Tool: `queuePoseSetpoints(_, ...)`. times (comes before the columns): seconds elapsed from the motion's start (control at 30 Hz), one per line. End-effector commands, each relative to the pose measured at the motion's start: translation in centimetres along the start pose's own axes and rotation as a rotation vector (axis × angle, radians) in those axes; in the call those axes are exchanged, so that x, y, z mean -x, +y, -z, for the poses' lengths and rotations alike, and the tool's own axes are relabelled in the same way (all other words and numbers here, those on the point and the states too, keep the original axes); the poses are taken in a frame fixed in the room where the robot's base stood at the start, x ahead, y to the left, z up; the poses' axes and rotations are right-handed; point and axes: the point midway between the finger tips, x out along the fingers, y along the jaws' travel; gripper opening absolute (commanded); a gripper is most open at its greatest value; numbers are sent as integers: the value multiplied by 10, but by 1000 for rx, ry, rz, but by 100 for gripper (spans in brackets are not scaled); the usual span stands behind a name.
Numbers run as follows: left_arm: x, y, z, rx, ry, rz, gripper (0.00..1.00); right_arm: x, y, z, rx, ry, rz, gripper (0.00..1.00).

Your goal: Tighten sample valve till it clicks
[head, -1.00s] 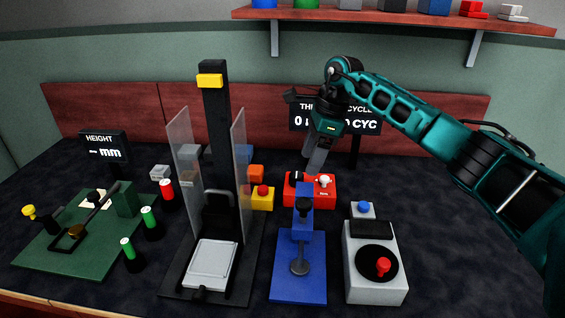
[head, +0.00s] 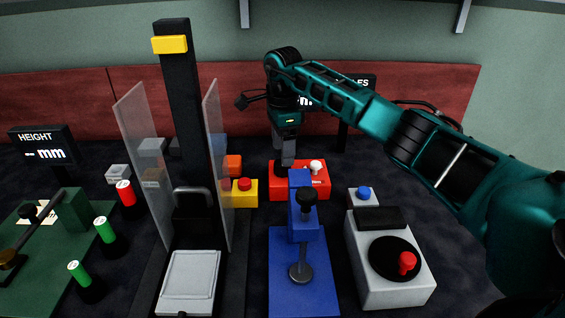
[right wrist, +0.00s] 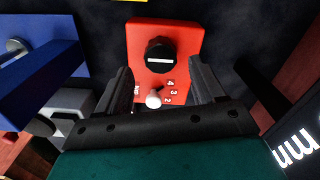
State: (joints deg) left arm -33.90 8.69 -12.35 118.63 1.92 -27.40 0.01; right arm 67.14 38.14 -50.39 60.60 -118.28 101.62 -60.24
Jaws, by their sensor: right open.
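A red box (head: 318,187) stands mid-table. In the right wrist view, the red box (right wrist: 185,35) carries a black round knob (right wrist: 160,57) with a white line, and a white knob (right wrist: 153,99) beside printed numbers. I cannot tell for sure which part is the sample valve. My right gripper (head: 286,160) points down over the box's left part in the head view and hides most of the black knob there. In the right wrist view my right gripper (right wrist: 160,76) is open, its fingers apart with nothing held between them. My left gripper is not in view.
A blue stand (head: 296,258) with an upright post is in front of the red box. A yellow button box (head: 246,197) stands left, a grey machine (head: 388,272) front right. A tall black column (head: 182,100) with clear panels stands further left. A display is behind my gripper.

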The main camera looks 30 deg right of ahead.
Motion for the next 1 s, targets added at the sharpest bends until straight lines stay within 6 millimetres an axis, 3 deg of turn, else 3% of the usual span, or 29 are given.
queuePoseSetpoints(0.1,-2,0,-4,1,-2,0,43,-22,0,0,-1,0,-2,69)
queuePoseSetpoints(0.23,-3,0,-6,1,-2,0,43,-34,0,0,-1,-1,-1,69)
queuePoseSetpoints(0.63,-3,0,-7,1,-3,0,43,-39,0,0,0,-1,1,68)
queuePoseSetpoints(1.0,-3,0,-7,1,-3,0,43,-39,0,0,0,0,0,32)
